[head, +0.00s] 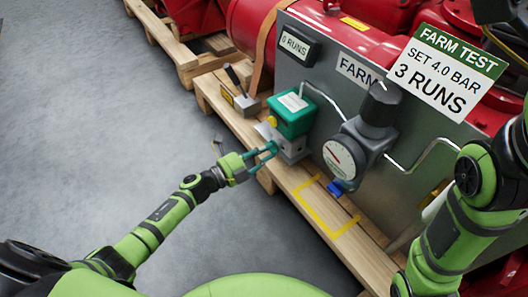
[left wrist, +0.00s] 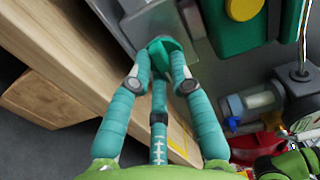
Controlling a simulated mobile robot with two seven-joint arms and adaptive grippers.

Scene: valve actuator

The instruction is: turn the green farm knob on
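The green knob (left wrist: 165,47) shows in the left wrist view on a grey metal block, between my left gripper's teal fingertips. In the head view the fingers cover most of it. My left gripper (head: 265,152) is at the lower front of the block, below a green box with a yellow button (head: 292,114). In the left wrist view its fingers (left wrist: 162,62) converge and appear closed around the knob. Exact contact is hard to make out.
A grey panel (head: 318,82) carries a pressure gauge (head: 340,158) and a dark regulator right of the green box. A sign (head: 446,72) reads "FARM TEST, SET 4.0 BAR, 3 RUNS". A wooden pallet (head: 300,192) runs along the front. The floor at left is clear.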

